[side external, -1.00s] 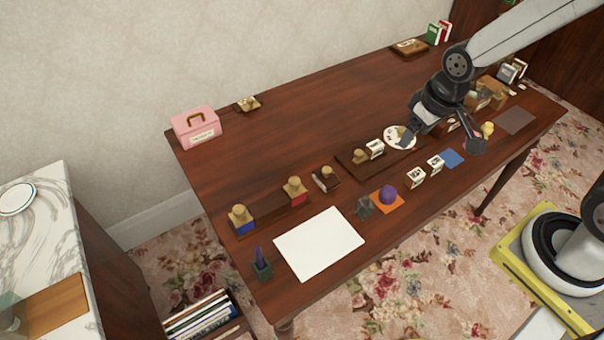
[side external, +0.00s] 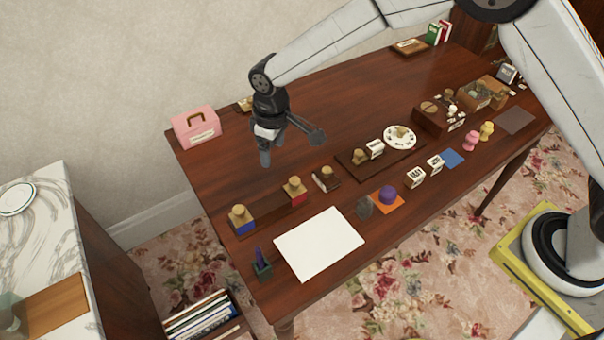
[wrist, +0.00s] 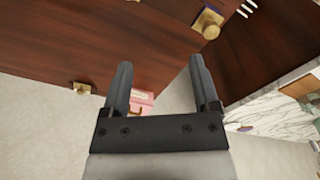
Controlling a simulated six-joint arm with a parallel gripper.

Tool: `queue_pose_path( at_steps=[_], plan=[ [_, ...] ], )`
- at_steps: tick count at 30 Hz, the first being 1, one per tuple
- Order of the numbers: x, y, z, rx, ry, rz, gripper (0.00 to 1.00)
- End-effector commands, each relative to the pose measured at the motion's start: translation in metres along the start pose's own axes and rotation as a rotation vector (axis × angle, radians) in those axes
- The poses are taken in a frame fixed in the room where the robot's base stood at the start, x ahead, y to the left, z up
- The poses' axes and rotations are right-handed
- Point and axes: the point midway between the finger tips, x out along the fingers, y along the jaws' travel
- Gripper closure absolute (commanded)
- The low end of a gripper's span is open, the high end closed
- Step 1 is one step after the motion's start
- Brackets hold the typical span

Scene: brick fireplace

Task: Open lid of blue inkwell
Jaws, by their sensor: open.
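The blue inkwell (side external: 243,226) sits at the left end of a dark wooden stand, near the table's left edge. Its brass lid (side external: 239,213) with a knob is down on it. In the wrist view the brass lid (wrist: 208,24) shows at the top right, with a bit of blue by it. My gripper (side external: 291,149) is open and empty, above the table. In the side view it appears behind and to the right of the blue inkwell, apart from it. The wrist view shows both fingers (wrist: 160,63) spread, with nothing between them.
A red inkwell (side external: 295,191) with a brass lid stands at the stand's other end. A pink box (side external: 197,127) is at the back left. White paper (side external: 319,243) and a pen holder (side external: 262,266) lie in front. The table between box and stand is clear.

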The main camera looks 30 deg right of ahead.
Motion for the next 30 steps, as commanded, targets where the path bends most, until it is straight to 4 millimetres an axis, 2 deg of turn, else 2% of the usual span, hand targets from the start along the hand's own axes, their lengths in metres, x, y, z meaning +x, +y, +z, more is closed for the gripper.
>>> queue_pose_path(
  at_steps=[1, 6, 12, 17, 25, 30],
  plan=[
    [0.009, -0.012, -0.01, -0.03, -0.009, -0.003, 0.22],
    [0.033, -0.048, -0.035, -0.116, -0.033, -0.009, 0.22],
    [0.051, -0.077, -0.049, -0.183, -0.052, -0.012, 0.22],
    [0.056, -0.086, -0.052, -0.202, -0.058, -0.013, 0.22],
    [0.059, -0.086, -0.052, -0.202, -0.058, -0.014, 0.22],
    [0.07, -0.085, -0.052, -0.201, -0.058, -0.013, 0.22]
  ],
)
